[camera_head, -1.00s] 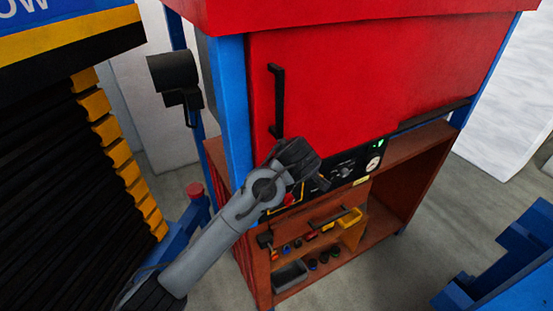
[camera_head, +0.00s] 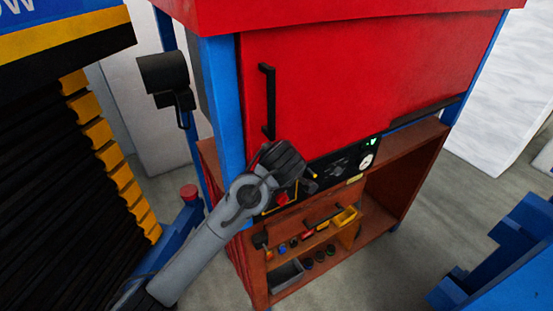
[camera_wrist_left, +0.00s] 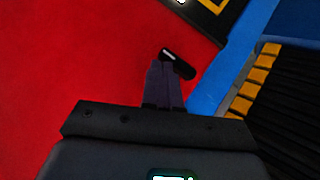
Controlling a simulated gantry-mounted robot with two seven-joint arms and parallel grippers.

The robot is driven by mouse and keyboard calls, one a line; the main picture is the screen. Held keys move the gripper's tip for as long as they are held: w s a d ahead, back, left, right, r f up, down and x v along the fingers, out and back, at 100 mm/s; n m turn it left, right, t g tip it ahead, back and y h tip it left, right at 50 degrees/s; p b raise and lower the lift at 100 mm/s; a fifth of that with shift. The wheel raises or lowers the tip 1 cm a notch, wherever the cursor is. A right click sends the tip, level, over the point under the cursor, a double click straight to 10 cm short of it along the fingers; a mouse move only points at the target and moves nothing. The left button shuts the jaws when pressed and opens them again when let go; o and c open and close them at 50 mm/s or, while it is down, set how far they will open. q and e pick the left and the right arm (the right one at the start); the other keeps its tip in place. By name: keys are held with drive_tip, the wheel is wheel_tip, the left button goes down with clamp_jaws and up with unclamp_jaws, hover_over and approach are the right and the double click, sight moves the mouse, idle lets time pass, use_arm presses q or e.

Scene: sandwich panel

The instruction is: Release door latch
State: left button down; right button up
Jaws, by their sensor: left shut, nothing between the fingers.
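The red door (camera_head: 370,80) fills the upper front of the cabinet and looks closed. A black vertical handle (camera_head: 268,100) is on its left side; no separate latch can be made out. My left gripper (camera_head: 283,160) is in front of the door's lower left corner, just below the handle's lower end. In the left wrist view the gripper's fingers (camera_wrist_left: 162,68) are together and empty over the red door (camera_wrist_left: 60,60). A black bar end, likely the handle (camera_wrist_left: 178,63), shows close beside the fingertips; contact cannot be told. My right gripper is not in view.
A control panel (camera_head: 345,163) with a gauge sits below the door, partly hidden by my gripper. Under it is a brown shelf (camera_head: 430,150) with tools and small bins. A blue post (camera_head: 222,100) stands left of the door. A black-and-yellow machine (camera_head: 60,170) is at left.

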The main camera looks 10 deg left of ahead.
use_arm(q)
drive_tip(key=shift+s, duration=0.1)
drive_tip(key=b+v, duration=0.3)
drive_tip(key=v, duration=0.7)
drive_tip(key=shift+s+r, duration=0.2)
drive_tip(key=shift+r, duration=0.1)
drive_tip(key=shift+d, duration=0.1)
